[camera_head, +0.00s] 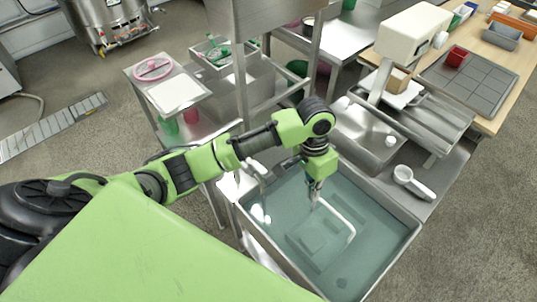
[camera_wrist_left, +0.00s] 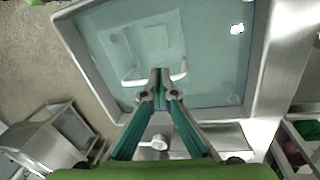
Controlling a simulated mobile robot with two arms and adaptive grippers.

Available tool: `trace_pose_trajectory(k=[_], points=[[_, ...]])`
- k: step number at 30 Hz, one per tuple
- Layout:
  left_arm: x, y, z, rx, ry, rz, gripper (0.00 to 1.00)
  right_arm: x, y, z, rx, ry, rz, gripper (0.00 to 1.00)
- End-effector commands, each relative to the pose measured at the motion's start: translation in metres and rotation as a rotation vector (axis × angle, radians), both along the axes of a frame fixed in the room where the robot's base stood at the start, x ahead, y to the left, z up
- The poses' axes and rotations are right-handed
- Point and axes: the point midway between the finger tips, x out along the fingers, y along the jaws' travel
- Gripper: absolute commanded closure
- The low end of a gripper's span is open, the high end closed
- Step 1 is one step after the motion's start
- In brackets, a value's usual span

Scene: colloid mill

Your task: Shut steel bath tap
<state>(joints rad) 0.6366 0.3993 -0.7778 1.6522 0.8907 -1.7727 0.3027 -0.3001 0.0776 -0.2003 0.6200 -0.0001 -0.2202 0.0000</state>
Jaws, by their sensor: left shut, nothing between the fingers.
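The steel bath (camera_head: 390,262) is a rectangular open tank of blue-green water; it fills the upper wrist view (camera_wrist_left: 205,40). A pale tap-like fitting (camera_head: 256,170) stands at its back left rim, partly behind my arm; whether its lever is open or shut is too small to tell. My left gripper (camera_head: 314,197) points down over the bath, to the right of that fitting and apart from it. In the wrist view its fingertips (camera_wrist_left: 160,85) are together and empty. I cannot make out the tap in the wrist view. My right gripper is not in view.
A pale bent bar (camera_head: 352,232) shows in the bath close to my left gripper. A white scoop (camera_head: 412,181) lies on the steel surface right of the bath. A steel rack (camera_head: 243,90) stands behind my left arm. Open floor (camera_head: 470,240) lies to the right.

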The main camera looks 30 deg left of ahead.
Motion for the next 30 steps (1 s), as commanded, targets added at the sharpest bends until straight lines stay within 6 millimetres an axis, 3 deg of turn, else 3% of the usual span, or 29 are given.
trace_pose_trajectory(k=[9, 18, 24, 30], points=[[0.038, 0.054, 0.072, 0.144, 0.084, 0.057, 1.00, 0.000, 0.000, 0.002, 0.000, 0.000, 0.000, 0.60], [0.057, 0.103, 0.144, 0.238, 0.150, 0.161, 1.00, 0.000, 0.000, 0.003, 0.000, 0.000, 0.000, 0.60], [0.060, 0.117, 0.168, 0.259, 0.172, 0.200, 1.00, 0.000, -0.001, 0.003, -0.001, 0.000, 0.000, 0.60], [0.060, 0.119, 0.172, 0.262, 0.177, 0.207, 1.00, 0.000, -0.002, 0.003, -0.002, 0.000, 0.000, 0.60]])
